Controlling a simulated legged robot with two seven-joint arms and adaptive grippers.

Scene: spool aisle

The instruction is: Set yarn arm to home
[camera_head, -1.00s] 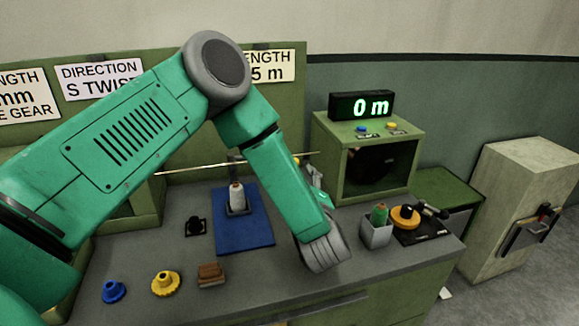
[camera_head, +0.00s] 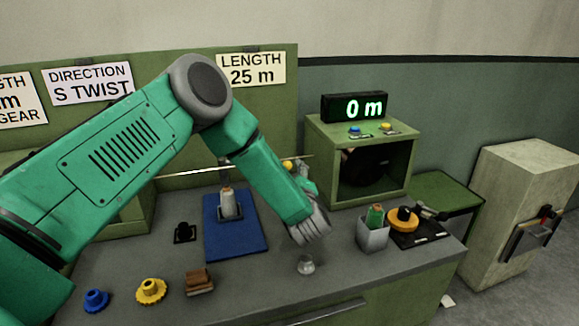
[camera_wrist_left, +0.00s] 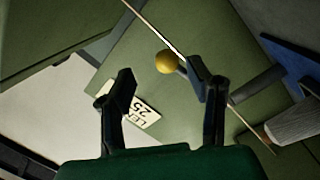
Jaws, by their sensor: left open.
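The yarn arm appears to be the thin pale rod (camera_head: 190,171) with a yellow ball (camera_head: 288,165), running across behind my left forearm. In the left wrist view, the gripper (camera_wrist_left: 162,82) is open. The yellow ball (camera_wrist_left: 166,61) shows between its two fingers, nearer the right one, and nothing is gripped. How far the ball lies beyond the fingertips is unclear. The rod (camera_wrist_left: 150,28) runs diagonally behind the right finger. My right gripper is not in view.
A white spool (camera_head: 228,203) stands on a blue mat (camera_head: 235,240). A green box (camera_head: 325,165) with a "0 m" display (camera_head: 358,107) stands behind right. A grey cup (camera_head: 372,237) holds a green spool (camera_head: 375,216). Yellow (camera_head: 151,291) and blue gears (camera_head: 96,300) lie front left.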

